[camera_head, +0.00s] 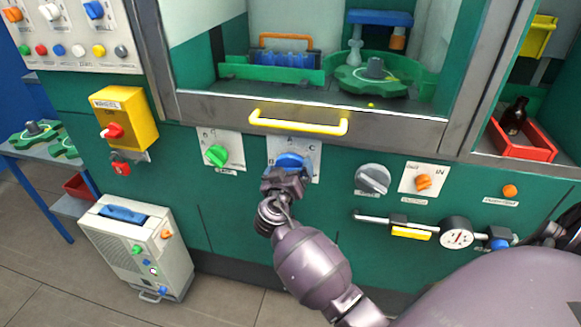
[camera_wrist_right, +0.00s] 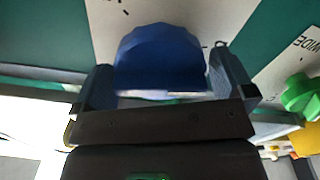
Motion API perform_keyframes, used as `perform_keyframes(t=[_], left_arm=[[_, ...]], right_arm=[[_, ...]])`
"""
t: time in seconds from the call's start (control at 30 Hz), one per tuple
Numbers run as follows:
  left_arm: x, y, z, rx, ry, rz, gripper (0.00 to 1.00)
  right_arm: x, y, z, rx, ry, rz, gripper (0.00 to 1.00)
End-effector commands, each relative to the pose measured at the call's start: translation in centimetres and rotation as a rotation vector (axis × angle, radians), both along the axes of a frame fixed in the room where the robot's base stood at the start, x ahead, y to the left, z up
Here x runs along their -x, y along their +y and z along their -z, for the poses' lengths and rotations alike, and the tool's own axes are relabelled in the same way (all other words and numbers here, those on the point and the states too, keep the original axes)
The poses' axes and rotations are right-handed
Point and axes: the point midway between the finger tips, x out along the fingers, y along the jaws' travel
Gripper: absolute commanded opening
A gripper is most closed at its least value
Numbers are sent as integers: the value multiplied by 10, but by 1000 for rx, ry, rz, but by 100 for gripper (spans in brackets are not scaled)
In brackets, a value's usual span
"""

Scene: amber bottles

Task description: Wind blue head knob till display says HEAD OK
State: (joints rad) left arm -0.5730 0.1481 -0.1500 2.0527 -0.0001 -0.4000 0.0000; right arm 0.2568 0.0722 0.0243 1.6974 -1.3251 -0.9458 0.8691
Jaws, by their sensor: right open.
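A blue knob (camera_head: 291,160) sits on a white plate with letter marks in the middle of the green machine front. It also shows large in the right wrist view (camera_wrist_right: 160,58). My right gripper (camera_head: 283,178) is at this knob, its arm coming up from below. In the wrist view the two fingers (camera_wrist_right: 160,72) stand apart on either side of the knob, with gaps; I cannot tell whether they touch it. The gripper and arm hide the lower part of the plate. No readable HEAD OK display shows. My left gripper is not in view.
A green knob (camera_head: 216,155) is to the left and a grey dial (camera_head: 373,179) to the right. A yellow handle bar (camera_head: 298,122) runs just above the blue knob. An orange knob (camera_head: 423,182) and a gauge (camera_head: 457,232) are further right. A white box (camera_head: 137,245) stands on the floor.

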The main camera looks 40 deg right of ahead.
Motion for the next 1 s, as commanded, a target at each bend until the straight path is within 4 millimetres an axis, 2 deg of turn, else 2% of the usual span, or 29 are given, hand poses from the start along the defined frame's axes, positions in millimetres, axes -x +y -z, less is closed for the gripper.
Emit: perform_keyframes(t=[0.3,0.5,0.7,1.0], left_arm=[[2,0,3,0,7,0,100],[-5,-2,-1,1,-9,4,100],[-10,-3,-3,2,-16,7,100],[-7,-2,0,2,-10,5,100]], right_arm=[[38,44,2,-3,3,0,100],[55,64,1,-1,2,-1,100],[61,71,0,-1,1,-1,100],[61,71,0,0,0,-1,100]])
